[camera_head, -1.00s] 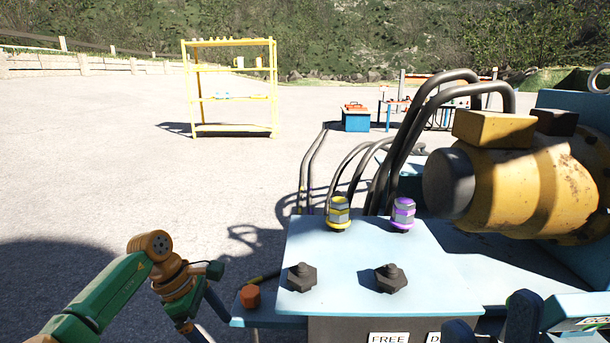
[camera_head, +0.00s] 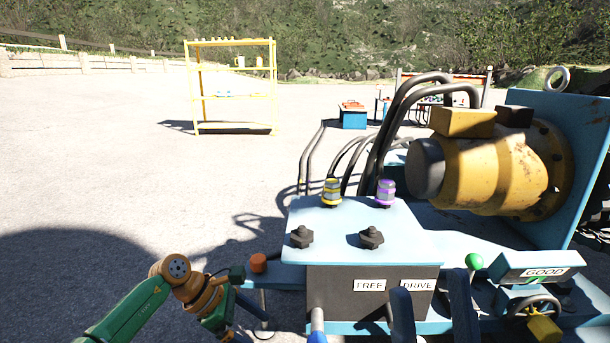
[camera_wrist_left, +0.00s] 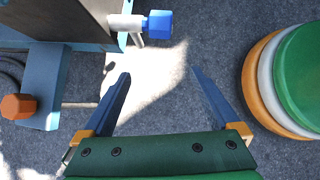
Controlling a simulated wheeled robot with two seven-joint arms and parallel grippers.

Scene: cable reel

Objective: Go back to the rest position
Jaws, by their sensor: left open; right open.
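My left gripper (camera_head: 254,322) hangs low at the left of the control box (camera_head: 340,252) in the head view, its fingers partly out of frame. In the left wrist view my left gripper (camera_wrist_left: 161,76) is open and empty above grey ground, with the fingers wide apart. My right gripper (camera_head: 430,281) shows as two dark fingers, spread and empty, at the bottom of the head view before the box's DRIVE label. The rest of the right arm is hidden.
A blue-tipped handle (camera_head: 317,322) sticks out near the box front; its blue knob (camera_wrist_left: 158,23) lies ahead of my left fingers. A yellow drum (camera_head: 490,175), green-knobbed lever (camera_head: 474,262) and GOOD-labelled panel (camera_head: 543,270) stand right. Open ground lies left.

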